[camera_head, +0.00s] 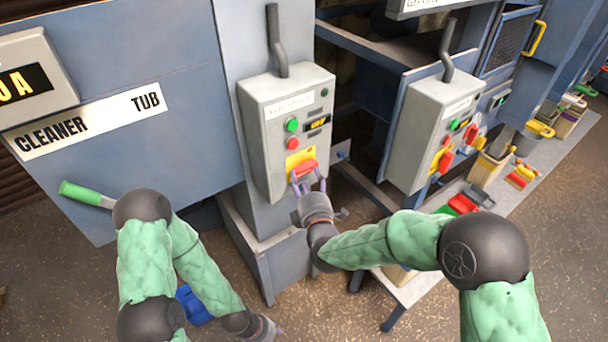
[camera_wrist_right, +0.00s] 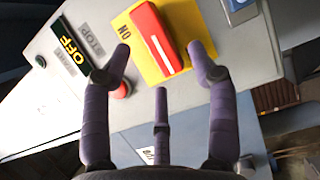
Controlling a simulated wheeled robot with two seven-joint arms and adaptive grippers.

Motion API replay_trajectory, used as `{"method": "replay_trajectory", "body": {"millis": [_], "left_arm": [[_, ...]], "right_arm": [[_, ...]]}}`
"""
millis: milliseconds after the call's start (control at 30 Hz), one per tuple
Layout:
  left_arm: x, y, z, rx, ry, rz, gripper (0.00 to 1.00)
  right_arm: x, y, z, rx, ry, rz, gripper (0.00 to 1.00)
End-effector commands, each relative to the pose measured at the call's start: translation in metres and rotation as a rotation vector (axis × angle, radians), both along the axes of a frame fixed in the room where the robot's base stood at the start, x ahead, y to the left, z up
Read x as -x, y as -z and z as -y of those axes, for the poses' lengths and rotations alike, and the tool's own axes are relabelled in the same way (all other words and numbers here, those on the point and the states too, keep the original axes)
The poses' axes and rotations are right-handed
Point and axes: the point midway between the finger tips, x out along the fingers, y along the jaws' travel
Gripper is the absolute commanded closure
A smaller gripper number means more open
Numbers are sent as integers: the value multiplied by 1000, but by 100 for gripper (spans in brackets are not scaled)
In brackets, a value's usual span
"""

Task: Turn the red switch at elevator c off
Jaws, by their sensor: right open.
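The red switch (camera_head: 304,169) is a red handle on a yellow plate (camera_head: 299,157) low on the front of the nearer grey control box (camera_head: 261,117). In the right wrist view the red handle (camera_wrist_right: 156,37) lies over the yellow plate (camera_wrist_right: 131,66), with the word ON beside it. My right gripper (camera_head: 308,184) is open just in front of the switch. In the wrist view its purple fingers (camera_wrist_right: 160,62) stand on either side of the handle's lower end; contact cannot be told. My left gripper (camera_head: 268,333) is low at the bottom, its fingers not clearly shown.
The box also carries a green button (camera_head: 291,125), a red button (camera_head: 292,143) and a small OFF display (camera_head: 318,123). A second similar box (camera_head: 431,126) stands to the right. A bench (camera_head: 548,150) with bins and tools runs along the right. A green-handled lever (camera_head: 82,192) sticks out at left.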

Motion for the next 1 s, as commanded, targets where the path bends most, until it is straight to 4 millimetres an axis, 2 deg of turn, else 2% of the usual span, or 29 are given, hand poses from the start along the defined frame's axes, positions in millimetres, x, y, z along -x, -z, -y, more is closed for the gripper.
{"method": "replay_trajectory", "body": {"millis": [300,500,667,1000], "left_arm": [[0,0,0,0,0,0,60],[0,0,0,0,0,0,60],[0,0,0,0,0,0,60],[0,0,0,0,0,0,60]], "right_arm": [[61,0,14,0,-2,-1,40],[85,1,20,0,-1,-1,40],[92,1,22,0,-1,-1,40],[93,1,22,0,-1,-1,40]]}}
